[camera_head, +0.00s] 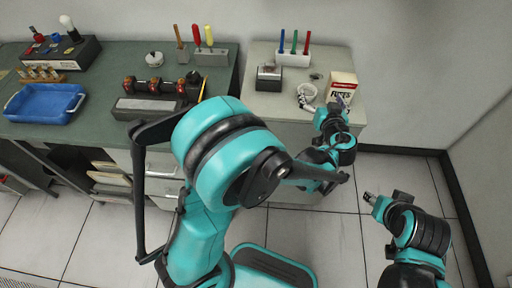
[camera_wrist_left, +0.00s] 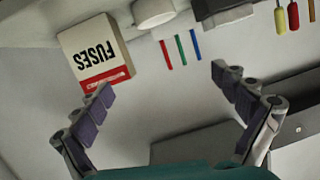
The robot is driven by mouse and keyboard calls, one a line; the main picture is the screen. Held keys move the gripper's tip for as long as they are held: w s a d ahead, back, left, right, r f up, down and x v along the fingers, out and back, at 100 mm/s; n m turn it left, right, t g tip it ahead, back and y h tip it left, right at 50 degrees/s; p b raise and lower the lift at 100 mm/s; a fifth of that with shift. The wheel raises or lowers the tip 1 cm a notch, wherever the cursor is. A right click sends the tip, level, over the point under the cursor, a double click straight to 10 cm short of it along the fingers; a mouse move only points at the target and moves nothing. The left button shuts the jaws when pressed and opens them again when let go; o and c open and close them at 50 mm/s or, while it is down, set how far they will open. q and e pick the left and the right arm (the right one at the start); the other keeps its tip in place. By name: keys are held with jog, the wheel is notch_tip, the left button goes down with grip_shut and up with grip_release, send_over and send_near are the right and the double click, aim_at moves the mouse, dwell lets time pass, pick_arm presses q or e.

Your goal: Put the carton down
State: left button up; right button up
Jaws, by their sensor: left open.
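The carton (camera_head: 342,84) is a cream box with a red band and the word FUSES, standing on the grey cabinet top at its right side. In the left wrist view the carton (camera_wrist_left: 95,50) appears upside down at the upper left. My left gripper (camera_head: 341,104) is just in front of it in the head view. In the wrist view its fingers (camera_wrist_left: 168,82) are wide apart with nothing between them. One fingertip overlaps the carton's edge in the picture; I cannot tell if they touch. My right gripper (camera_head: 370,197) is low at the right, away from the cabinet, its jaws unclear.
A white mug (camera_head: 307,92) stands left of the carton. A dark device (camera_head: 269,76) and a white holder (camera_head: 292,60) with red, green and blue pens are farther left. A green bench (camera_head: 85,112) carries a blue tray (camera_head: 44,103) and tools. A wall is at right.

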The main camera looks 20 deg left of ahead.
pick_arm(q)
jog(key=s+a+m+g+h, duration=0.15)
jog(key=s+a+g, duration=0.35)
jog(key=s+a, duration=0.75)
jog(key=s+f+m+g+h, duration=0.1)
jog(key=s+h, duration=0.3)
jog(key=s, duration=1)
jog(key=shift+s+f+m+g+h, duration=0.15)
jog(key=shift+f+m+g+h, duration=0.2)
jog(key=shift+f, duration=0.3)
jog(key=shift+d, duration=0.1)
